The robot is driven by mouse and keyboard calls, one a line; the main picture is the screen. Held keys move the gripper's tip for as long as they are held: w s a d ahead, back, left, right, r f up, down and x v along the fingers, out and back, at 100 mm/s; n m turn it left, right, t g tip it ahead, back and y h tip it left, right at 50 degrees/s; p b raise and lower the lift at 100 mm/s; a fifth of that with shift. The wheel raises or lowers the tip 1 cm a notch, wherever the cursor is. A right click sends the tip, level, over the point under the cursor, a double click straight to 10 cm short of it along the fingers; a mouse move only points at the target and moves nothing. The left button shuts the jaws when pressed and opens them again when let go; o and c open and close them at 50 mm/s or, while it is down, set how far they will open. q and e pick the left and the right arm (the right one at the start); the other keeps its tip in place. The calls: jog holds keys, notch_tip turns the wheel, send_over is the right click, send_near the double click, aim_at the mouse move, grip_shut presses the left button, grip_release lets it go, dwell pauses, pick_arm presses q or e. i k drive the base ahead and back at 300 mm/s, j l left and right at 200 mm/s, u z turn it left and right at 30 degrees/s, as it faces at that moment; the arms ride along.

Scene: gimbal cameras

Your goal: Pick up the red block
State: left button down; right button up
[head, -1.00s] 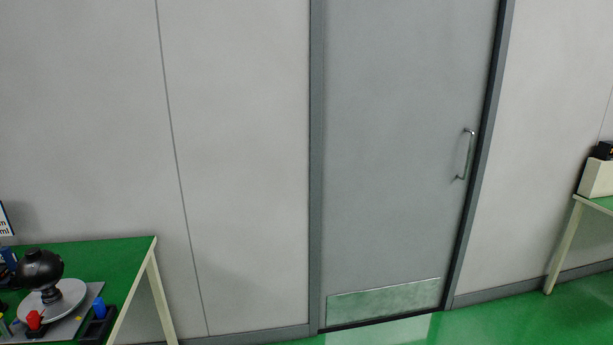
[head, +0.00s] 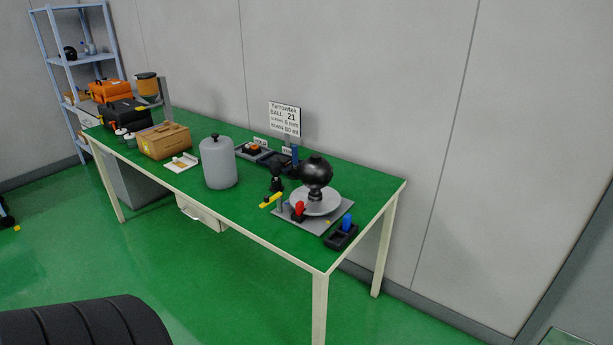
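A small red piece (head: 299,208), the only red thing I can make out, is at the front left of a round grey plate (head: 318,209) on the green-topped table (head: 265,226). It seems to sit on or by a dark base, and its exact shape is too small to tell. A black ball-shaped object (head: 315,172) stands on the plate behind it. Neither of my grippers is in view.
A yellow-handled piece (head: 271,199) is left of the red piece, and a black tray (head: 341,236) with a blue piece (head: 347,222) is to its right. A grey canister (head: 218,163), brown box (head: 164,141) and sign (head: 285,118) also stand there.

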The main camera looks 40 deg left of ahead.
aim_at(300, 205)
jog(key=i+j+u, duration=0.15)
jog(key=j+u, duration=0.25)
jog(key=i+j+u, duration=0.15)
jog(key=u, duration=0.2)
jog(key=i+j+u, duration=0.25)
jog(key=u, duration=0.15)
jog(key=j, duration=0.7)
jog(key=k+j, duration=0.15)
jog(key=j, duration=1.2)
jog(key=k+z, duration=0.05)
